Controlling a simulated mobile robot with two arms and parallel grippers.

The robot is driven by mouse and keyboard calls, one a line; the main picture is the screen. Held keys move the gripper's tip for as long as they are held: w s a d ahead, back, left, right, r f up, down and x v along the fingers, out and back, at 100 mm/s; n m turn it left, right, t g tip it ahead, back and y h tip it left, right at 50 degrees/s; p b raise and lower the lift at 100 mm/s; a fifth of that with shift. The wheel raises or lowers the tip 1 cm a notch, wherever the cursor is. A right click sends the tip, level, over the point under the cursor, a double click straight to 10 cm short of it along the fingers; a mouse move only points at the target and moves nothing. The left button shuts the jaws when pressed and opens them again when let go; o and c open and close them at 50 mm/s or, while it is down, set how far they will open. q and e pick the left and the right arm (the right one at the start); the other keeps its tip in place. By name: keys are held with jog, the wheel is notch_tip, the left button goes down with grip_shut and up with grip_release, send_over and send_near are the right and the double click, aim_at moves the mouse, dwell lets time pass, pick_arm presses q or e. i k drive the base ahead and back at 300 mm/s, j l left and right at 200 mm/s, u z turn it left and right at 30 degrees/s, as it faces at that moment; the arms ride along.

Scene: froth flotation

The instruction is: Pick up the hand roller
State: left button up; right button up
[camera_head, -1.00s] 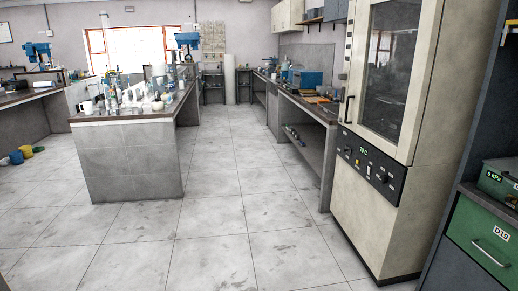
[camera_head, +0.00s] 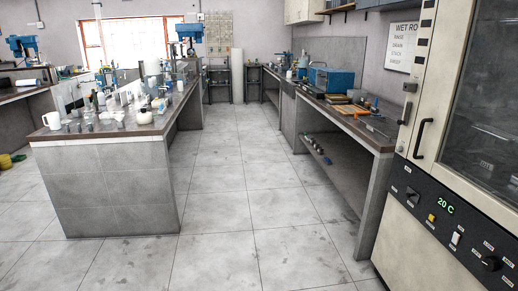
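I cannot make out the hand roller for certain in the head view. Small tools lie on the right bench (camera_head: 382,143), around flat wooden boards (camera_head: 350,110), but they are too small to name. Several small dark and coloured items rest on the shelf under that bench. Neither of my grippers shows in the view.
A cream oven cabinet (camera_head: 432,119) with a "20 C" display stands close on the right. A centre bench (camera_head: 110,203) with a mug, jars and bottles stands on the left. A blue box (camera_head: 325,79) sits on the right bench. The tiled aisle (camera_head: 225,185) between is clear.

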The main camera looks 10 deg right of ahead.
aim_at(377, 111)
jog(key=i, duration=2.3)
jog(key=i+l+z, duration=0.2)
jog(key=i, duration=0.35)
jog(key=i+j+z, duration=0.15)
jog(key=i, duration=0.45)
jog(key=i+z, duration=0.2)
jog(key=i, duration=0.35)
jog(key=i+j+z, duration=0.2)
jog(key=i, duration=0.35)
